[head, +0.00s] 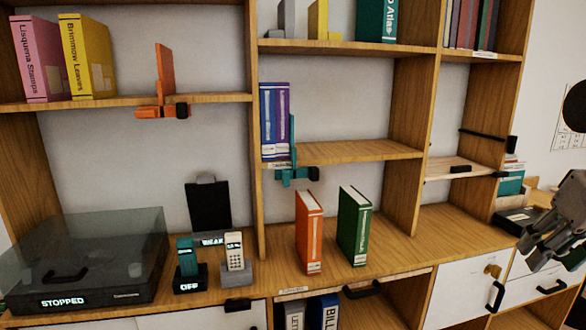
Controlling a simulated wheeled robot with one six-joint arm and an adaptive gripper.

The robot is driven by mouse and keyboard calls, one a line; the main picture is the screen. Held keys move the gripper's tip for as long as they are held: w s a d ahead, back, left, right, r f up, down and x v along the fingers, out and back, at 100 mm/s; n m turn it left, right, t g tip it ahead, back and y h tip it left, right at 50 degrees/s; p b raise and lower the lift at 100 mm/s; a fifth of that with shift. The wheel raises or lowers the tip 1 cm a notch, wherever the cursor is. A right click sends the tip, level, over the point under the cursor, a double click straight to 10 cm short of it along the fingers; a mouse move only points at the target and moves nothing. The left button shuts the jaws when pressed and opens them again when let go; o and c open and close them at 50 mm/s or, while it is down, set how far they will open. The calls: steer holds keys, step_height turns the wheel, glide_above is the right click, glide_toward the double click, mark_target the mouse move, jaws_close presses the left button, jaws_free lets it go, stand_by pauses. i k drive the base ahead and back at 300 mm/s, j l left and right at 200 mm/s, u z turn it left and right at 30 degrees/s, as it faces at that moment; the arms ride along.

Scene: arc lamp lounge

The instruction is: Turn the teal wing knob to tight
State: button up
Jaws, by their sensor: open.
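A teal clamp-on bookend (292,172) sits at the front edge of the middle shelf, its upright plate beside blue and purple books. I cannot make out the knob's wings or any tight mark. My gripper (533,250) is at the far right of the head view, grey, open and empty. It is well to the right of the teal clamp and lower than it, in front of the cabinet's right end.
An orange clamp-on bookend (163,100) is on the upper left shelf. An orange book (309,231) and a green book (354,225) stand on the counter below the teal clamp. Phones (235,252) and a turntable (90,262) stand left. A black bar (485,135) juts out right.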

mark_target(286, 173)
steer(key=k+j, duration=0.1)
steer(key=j, duration=0.25)
steer(key=k+j, duration=0.1)
steer(key=j, duration=0.65)
steer(key=k+j, duration=0.15)
steer(key=j, duration=0.25)
